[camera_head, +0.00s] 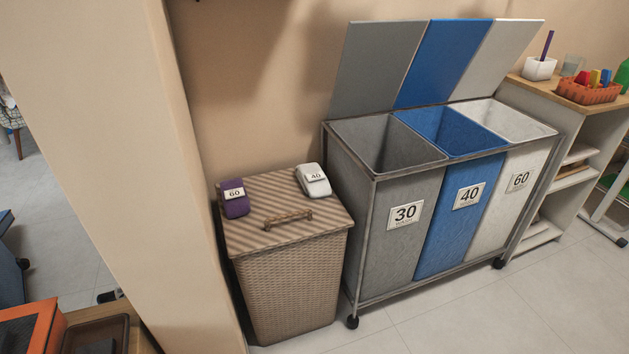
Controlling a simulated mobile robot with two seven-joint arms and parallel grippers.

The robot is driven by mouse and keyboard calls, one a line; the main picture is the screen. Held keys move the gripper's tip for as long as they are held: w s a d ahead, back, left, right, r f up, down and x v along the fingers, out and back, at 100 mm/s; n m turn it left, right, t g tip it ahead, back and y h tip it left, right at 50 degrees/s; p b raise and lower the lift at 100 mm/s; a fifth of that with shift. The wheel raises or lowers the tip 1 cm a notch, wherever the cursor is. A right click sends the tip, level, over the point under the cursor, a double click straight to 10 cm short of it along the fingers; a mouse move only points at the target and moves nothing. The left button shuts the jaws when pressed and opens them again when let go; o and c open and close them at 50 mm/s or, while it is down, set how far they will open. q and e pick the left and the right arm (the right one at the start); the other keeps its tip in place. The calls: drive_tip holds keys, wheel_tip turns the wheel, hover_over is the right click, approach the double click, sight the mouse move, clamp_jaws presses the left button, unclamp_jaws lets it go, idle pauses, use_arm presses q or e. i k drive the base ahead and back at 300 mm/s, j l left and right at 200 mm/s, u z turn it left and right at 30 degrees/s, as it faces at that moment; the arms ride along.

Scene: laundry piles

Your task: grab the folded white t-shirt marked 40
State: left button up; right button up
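The folded white t-shirt (312,181) bears a tag marked 40. It lies on the right back part of the lid of a brown wicker hamper (290,285). A folded purple garment (235,206) with a tag marked 60 lies on the same lid at the left, apart from the white one. The lid's wooden handle (288,219) is in front of and between them. Neither of my grippers is in view.
A wheeled sorter stands right of the hamper with open grey (400,215), blue (461,205) and white (512,190) bins marked 30, 40 and 60. A wall edge (130,170) is at left. A shelf (580,125) is at right. Floor (480,310) in front is clear.

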sight(316, 183)
drive_tip(key=i+l, duration=0.15)
drive_tip(key=l, duration=0.2)
drive_tip(key=i+l, duration=0.2)
drive_tip(key=i+l+u, duration=0.1)
drive_tip(key=l, duration=0.35)
drive_tip(key=i+l, duration=0.2)
drive_tip(key=l, duration=0.15)
drive_tip(key=i+l+u, duration=0.15)
drive_tip(key=i+l, duration=0.45)
drive_tip(key=i, duration=0.2)
